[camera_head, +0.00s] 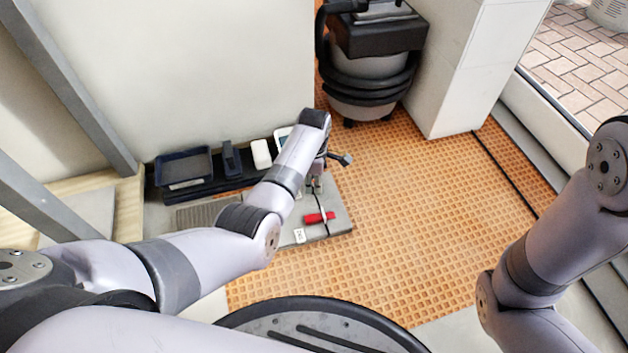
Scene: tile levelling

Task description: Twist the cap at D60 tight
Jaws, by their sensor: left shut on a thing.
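My left gripper (317,184) points down over the dark joint between the grey tiles (339,217). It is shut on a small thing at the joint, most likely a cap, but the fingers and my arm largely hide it. A red piece (319,217) sits across the same joint, nearer to me and apart from the fingers. A small white label (299,236) lies at the near left of the tiles; its text is too small to read surely. My right arm shows at the right edge, but its gripper is out of view.
A dark tray (183,168), a black item (231,158) and a white item (261,153) stand along the wall. A ribbed grey piece (205,216) lies left of the tiles. A vacuum (367,75) stands at the back. The orange waffled floor (420,215) to the right is clear.

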